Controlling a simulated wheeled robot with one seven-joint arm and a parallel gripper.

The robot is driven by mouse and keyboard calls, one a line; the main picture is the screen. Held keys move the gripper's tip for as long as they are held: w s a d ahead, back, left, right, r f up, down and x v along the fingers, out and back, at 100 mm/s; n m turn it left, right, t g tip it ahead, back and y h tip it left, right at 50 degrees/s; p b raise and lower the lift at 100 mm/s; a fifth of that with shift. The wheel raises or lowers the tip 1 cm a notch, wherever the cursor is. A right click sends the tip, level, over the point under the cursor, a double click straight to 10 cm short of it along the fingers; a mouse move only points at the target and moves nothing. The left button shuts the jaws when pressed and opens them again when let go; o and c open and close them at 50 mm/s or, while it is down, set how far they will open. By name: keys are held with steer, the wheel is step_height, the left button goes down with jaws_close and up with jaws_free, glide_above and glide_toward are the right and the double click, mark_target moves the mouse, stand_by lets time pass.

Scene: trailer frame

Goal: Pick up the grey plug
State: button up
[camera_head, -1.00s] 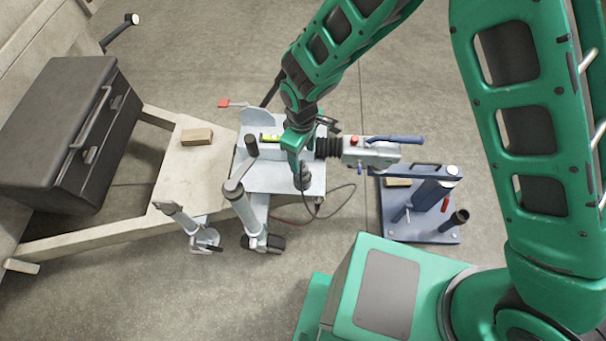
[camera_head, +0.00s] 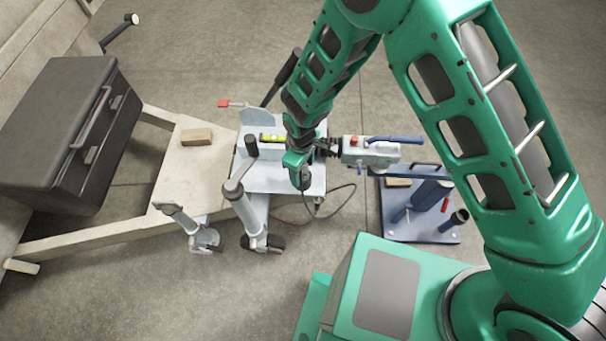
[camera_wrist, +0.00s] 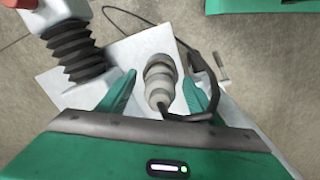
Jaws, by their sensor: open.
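The grey plug (camera_wrist: 160,80) is a ribbed, stepped cylinder with a dark cable at its near end. In the wrist view it lies between the two green fingers of my gripper (camera_wrist: 160,92), over the light metal plate (camera_wrist: 148,45). My gripper is open, with a gap visible between the plug and at least the left finger; I cannot tell how far the fingertips are above the plate. In the head view my gripper (camera_head: 299,172) is over the right part of the plate (camera_head: 262,180), and the plug there is mostly hidden by it.
A coupling with a black bellows (camera_wrist: 76,50) stands left of the gripper in the wrist view. In the head view, a red-buttoned coupling head (camera_head: 370,152), a blue stand (camera_head: 425,210), a jockey wheel (camera_head: 258,215) and a black toolbox (camera_head: 70,135) surround the frame.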

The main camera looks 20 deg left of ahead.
steer(key=c, duration=1.3)
steer(key=shift+o, duration=0.2)
steer(key=shift+r, duration=0.1)
